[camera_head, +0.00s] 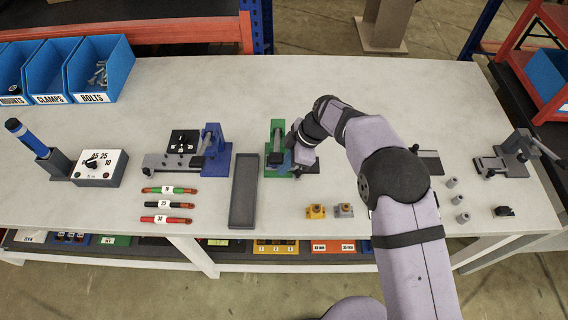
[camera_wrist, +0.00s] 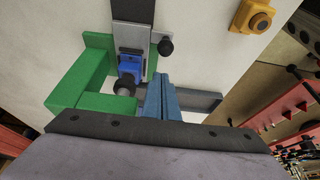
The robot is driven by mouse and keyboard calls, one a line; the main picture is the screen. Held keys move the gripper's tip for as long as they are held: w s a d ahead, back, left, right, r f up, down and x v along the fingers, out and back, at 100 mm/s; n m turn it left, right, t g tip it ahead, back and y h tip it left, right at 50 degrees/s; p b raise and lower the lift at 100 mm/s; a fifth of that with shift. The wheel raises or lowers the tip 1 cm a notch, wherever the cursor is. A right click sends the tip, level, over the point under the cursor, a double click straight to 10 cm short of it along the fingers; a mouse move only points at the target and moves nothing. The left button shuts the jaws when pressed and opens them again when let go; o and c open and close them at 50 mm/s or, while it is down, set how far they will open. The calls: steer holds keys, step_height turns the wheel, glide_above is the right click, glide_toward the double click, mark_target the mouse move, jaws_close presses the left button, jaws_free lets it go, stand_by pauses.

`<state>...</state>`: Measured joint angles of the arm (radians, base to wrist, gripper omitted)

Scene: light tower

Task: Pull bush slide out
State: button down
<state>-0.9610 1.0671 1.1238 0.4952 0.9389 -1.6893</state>
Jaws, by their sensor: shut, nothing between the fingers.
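The green fixture (camera_head: 277,129) stands on the bench near the middle, with a dark lever part on it. It also shows in the wrist view (camera_wrist: 75,90), where a dark grey slide (camera_wrist: 132,12) with a metal plate runs through it. A blue block (camera_wrist: 130,66) sits on the slide beside a dark round end (camera_wrist: 124,87). A black knob (camera_wrist: 165,46) sticks out at the slide's side. My gripper (camera_wrist: 161,78) has its blue fingers shut and empty, close beside the slide and below the knob in the picture. Whether the fingers touch anything cannot be told. My wrist partly covers the fixture in the head view.
A blue fixture (camera_head: 215,145) and an empty dark tray (camera_head: 244,192) lie to the left. Small grey cylinders (camera_head: 459,200) are on the right. The bench behind the fixtures is clear.

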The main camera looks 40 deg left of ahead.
steer(key=shift+f+b, duration=1.4)
steer(key=shift+f, duration=0.15)
steer(key=shift+w+d, duration=0.15)
steer(key=shift+w, duration=0.05)
steer(key=shift+w+d+b, duration=1.35)
steer(key=shift+w+d, duration=2)
steer(key=shift+s+r, duration=0.1)
steer(key=shift+s+a+r+p, duration=0.2)
steer(key=shift+s+a+r, duration=0.1)
steer(key=shift+r, duration=0.2)
steer(key=shift+s+a+r+p, duration=0.15)
steer(key=shift+a+r+p, duration=0.1)
steer(key=shift+r, duration=0.2)
